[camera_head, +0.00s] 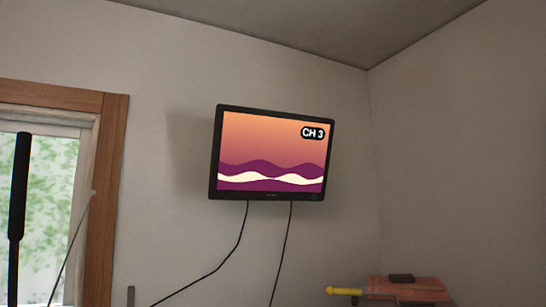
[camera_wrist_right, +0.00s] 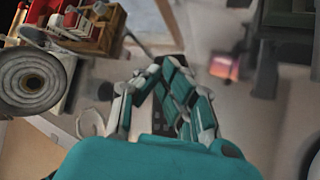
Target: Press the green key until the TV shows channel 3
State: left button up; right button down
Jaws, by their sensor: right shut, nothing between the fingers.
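The TV (camera_head: 272,155) hangs on the wall in the head view, and its label reads CH 3 over an orange and purple wave picture. My right gripper (camera_wrist_right: 163,68) is in the right wrist view, with its teal and grey fingers shut and empty. A dark strip with small marks (camera_wrist_right: 160,121), perhaps a remote, shows in the gap between the fingers' lower parts; I cannot tell how far below them it lies. No green key can be made out. My left gripper is not in view.
A coiled grey roll (camera_wrist_right: 33,82) and a wooden box (camera_wrist_right: 95,30) are at the left of the wrist view. In the head view, a reddish block (camera_head: 408,290) bears a small dark item (camera_head: 401,278), with a yellow handle (camera_head: 343,291) beside it.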

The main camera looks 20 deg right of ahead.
notch_tip(320, 180, up, 6)
jog(key=p, duration=0.4)
jog(key=shift+p, duration=0.4)
dwell(0.8)
